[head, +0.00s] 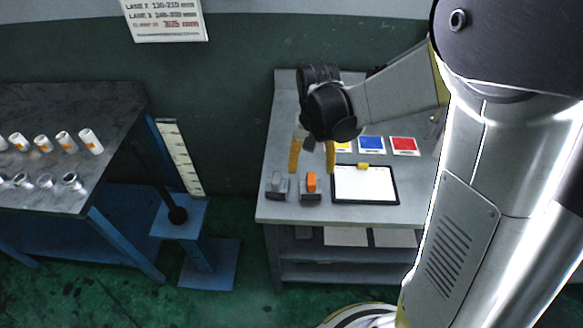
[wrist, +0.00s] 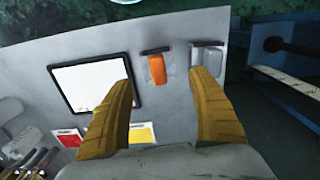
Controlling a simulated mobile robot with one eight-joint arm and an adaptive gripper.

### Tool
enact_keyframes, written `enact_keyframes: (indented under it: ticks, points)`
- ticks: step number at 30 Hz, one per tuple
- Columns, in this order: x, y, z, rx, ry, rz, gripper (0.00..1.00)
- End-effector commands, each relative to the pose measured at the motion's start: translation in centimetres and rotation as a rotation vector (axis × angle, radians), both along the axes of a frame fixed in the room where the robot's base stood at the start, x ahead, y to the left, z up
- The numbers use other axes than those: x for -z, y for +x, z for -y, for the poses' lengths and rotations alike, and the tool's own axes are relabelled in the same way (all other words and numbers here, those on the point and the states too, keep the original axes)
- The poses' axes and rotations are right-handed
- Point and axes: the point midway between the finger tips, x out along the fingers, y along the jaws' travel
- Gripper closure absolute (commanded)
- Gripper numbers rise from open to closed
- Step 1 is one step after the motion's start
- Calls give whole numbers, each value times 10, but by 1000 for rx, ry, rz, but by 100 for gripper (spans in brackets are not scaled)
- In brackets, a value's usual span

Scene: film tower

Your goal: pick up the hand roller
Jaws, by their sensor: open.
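Two short-handled tools lie side by side near the front edge of the grey bench (head: 350,213). One has an orange handle (head: 311,182) and a dark bar; it also shows in the wrist view (wrist: 157,68). The other is grey (head: 277,184) and also shows in the wrist view (wrist: 207,57). I cannot tell for certain which is the hand roller. My gripper (head: 312,164) is open and empty above the bench, yellow fingers pointing down. In the wrist view the orange handle appears between the fingertips (wrist: 161,80), and the grey tool beyond the right one.
A clipboard (head: 365,193) with white paper lies right of the tools. Yellow, blue (head: 371,144) and red (head: 404,145) cards lie behind it. A blue stand (head: 180,217) and a dark table (head: 70,110) with several small canisters are at the left.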

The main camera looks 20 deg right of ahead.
Motion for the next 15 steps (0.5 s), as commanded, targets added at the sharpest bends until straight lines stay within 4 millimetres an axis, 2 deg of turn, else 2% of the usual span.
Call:
enact_keyframes:
  ticks: [3,6,15]
  points:
    - [25,0,0,0,0,-1,32]
    - [40,0,0,0,0,0,32]
    - [63,0,0,-1,0,1,32]
